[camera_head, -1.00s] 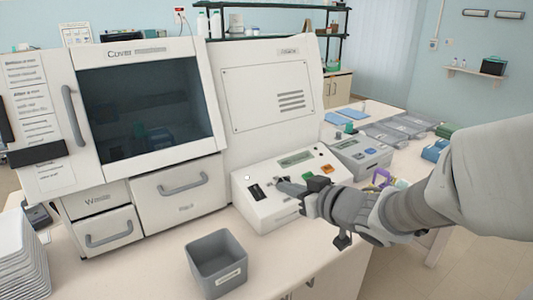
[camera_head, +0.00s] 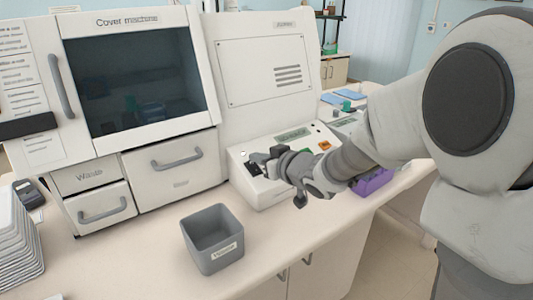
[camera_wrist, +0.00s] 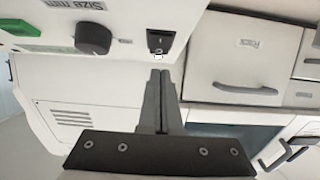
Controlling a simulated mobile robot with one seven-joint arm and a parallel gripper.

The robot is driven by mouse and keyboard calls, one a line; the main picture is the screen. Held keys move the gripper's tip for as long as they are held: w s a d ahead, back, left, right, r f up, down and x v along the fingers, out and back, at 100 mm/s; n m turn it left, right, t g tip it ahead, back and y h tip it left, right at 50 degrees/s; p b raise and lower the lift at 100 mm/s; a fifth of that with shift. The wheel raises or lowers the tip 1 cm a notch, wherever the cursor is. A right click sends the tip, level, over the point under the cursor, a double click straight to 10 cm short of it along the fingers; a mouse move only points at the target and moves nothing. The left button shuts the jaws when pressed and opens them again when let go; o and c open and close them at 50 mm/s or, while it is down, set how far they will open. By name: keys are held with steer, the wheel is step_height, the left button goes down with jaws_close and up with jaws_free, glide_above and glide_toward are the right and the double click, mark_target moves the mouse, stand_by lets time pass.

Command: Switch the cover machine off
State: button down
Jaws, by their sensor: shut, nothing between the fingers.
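The cover machine (camera_head: 180,20) stands on the bench with a dark window and a sloped control panel (camera_head: 262,193) at its right. A black rocker switch (camera_wrist: 161,40) is on the panel in the wrist view, beside a dark knob (camera_wrist: 93,38). My gripper (camera_wrist: 159,73) is shut and empty. In the wrist view its fingertips point at the switch, just short of its lower edge; I cannot tell whether they touch. A green button (camera_wrist: 20,28) is further left there.
A grey open bin (camera_head: 213,239) stands on the bench in front of the machine. White stacked trays (camera_head: 14,245) are at the left. A purple rack (camera_head: 373,183) is to the right, below my arm. The front bench top between is clear.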

steer(key=shift+w+a+f, duration=0.15)
steer(key=shift+w+f, duration=0.05)
steer(key=shift+f, duration=0.3)
steer(key=shift+w+a+f, duration=0.15)
steer(key=shift+w+f, duration=0.05)
steer(key=shift+f, duration=0.3)
steer(key=shift+r, duration=0.1)
steer(key=shift+w+a+r+g+p, duration=0.1)
steer(key=shift+g+p, duration=0.2)
steer(key=shift+p, duration=0.7)
steer(key=shift+f+b, duration=0.3)
steer(key=shift+f, duration=0.05)
steer(key=shift+r, duration=0.15)
steer(key=shift+r+p, duration=0.7)
steer(key=shift+p, duration=0.1)
